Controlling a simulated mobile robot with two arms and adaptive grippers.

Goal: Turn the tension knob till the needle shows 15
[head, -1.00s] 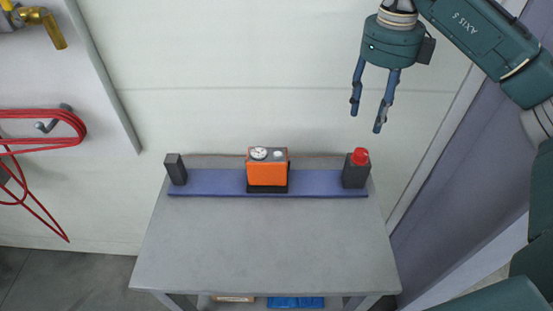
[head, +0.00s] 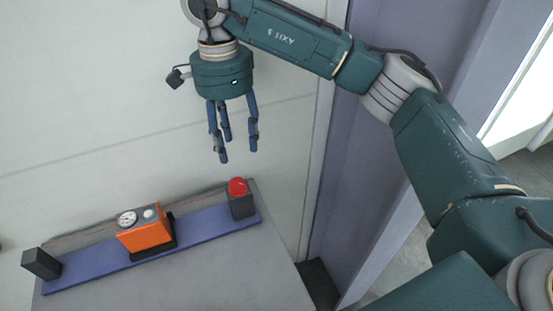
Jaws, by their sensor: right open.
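An orange box (head: 148,237) stands on a blue rail on the grey table. On its top are a small round white gauge (head: 127,218) and a small light round knob (head: 149,213). The needle is too small to read. A dark block (head: 242,207) with a red knob or button (head: 237,187) on top stands at the rail's right end. I cannot tell which of the two is the tension knob. My right gripper (head: 237,155) is open and empty, fingers down, in the air above the red-topped block and apart from it. My left gripper is not in view.
The blue rail (head: 92,268) runs along the back of the grey table (head: 215,275), with another dark block (head: 41,263) at its left end. The table front is clear. A pale wall (head: 90,90) stands behind, and a purple-grey panel (head: 375,150) to the right.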

